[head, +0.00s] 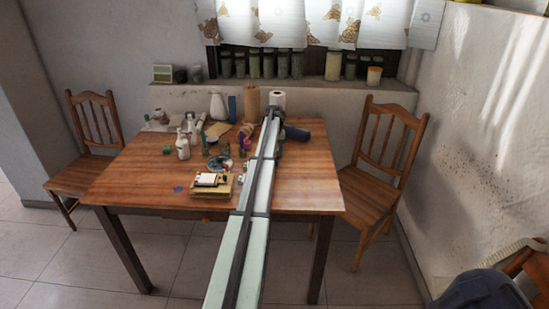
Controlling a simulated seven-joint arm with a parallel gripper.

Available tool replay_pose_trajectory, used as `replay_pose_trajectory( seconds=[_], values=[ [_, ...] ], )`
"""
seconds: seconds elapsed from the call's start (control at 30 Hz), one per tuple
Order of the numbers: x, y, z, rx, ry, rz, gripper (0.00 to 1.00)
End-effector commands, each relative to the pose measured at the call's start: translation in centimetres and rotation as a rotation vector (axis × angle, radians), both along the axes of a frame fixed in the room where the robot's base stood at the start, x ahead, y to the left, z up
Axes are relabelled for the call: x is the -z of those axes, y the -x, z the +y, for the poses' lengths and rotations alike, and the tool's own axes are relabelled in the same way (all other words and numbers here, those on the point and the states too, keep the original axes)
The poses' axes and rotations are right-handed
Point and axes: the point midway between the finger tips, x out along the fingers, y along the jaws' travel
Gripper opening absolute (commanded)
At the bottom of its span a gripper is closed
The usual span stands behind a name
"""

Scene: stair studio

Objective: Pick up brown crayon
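I cannot pick out a brown crayon for certain; the small items on the wooden table (130,180) are too small to tell apart. My long pale arm reaches from the bottom of the view over the right half of the table and covers part of it. The arm's far end lies among the items near the back of the table. My gripper (278,133) is around there, small and partly hidden by the arm. I cannot see its fingers clearly or whether it holds anything.
A white bottle (183,147), a small tray with a white block (211,182), a paper roll (278,97) and a dark cylinder (303,135) stand or lie on the table. Chairs flank it at left (95,125) and right (385,150). The table's front left is mostly clear.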

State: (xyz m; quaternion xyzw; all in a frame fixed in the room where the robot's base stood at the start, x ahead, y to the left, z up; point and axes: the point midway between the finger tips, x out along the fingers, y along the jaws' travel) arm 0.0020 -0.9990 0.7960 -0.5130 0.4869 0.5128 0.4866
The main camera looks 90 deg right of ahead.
Motion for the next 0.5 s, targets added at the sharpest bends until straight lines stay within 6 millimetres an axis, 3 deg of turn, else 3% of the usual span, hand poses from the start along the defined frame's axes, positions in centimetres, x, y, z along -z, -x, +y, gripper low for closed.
replay_pose_trajectory(
  seconds=[0.2, 0.5],
  values=[
    [-0.01, 0.0, 0.0, 0.0, 0.0, 0.0, 0.17],
    [-0.53, 0.0, -0.01, 0.0, 0.0, 0.0, 0.17]
  ],
)
